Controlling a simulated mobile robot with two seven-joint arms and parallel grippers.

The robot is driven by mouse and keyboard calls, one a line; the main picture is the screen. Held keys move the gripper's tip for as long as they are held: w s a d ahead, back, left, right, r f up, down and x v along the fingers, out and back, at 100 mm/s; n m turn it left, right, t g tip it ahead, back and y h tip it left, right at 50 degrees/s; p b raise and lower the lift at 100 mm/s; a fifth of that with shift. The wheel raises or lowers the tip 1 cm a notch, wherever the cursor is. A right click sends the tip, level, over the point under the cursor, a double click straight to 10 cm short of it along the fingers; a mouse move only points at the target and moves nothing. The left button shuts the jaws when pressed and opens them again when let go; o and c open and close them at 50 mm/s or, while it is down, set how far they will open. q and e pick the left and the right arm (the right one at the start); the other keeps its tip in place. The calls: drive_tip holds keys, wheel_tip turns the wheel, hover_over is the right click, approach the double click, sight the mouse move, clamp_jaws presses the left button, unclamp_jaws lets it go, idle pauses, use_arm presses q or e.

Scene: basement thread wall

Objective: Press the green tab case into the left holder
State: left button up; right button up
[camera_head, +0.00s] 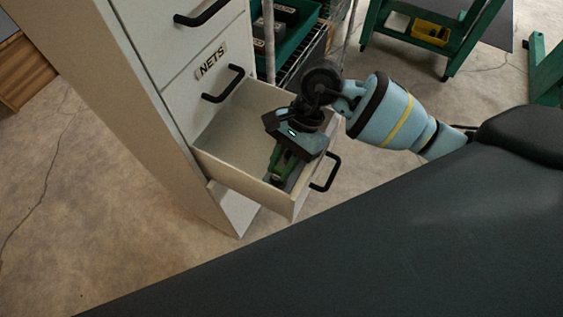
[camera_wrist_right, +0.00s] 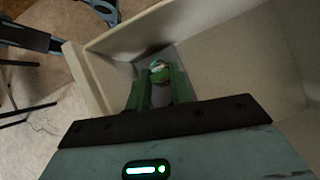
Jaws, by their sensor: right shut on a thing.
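My right gripper (camera_head: 279,176) reaches down into an open cream drawer (camera_head: 225,142), near its front right corner. In the right wrist view its two green fingers (camera_wrist_right: 160,82) are shut on a small green and whitish thing (camera_wrist_right: 159,67), which looks like the green tab case. The fingers and my wrist hide most of it, and I cannot tell whether it touches the drawer floor. The left holder cannot be made out in either view. My left gripper is not in view.
The drawer's black handle (camera_head: 326,173) is on its front. A closed drawer above has a "NETS" label (camera_head: 211,62) and a black handle (camera_head: 223,84). A wire shelf with a green bin (camera_head: 290,38) and a green bench (camera_head: 425,40) stand behind.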

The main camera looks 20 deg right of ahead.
drive_tip(key=shift+s+f, duration=0.2)
drive_tip(key=shift+f, duration=0.25)
drive_tip(key=shift+s+f, duration=0.2)
drive_tip(key=shift+f, duration=0.25)
drive_tip(key=o, duration=1)
drive_tip(key=v, duration=0.9)
drive_tip(key=shift+w+a+r, duration=0.3)
drive_tip(key=shift+w+r, duration=0.05)
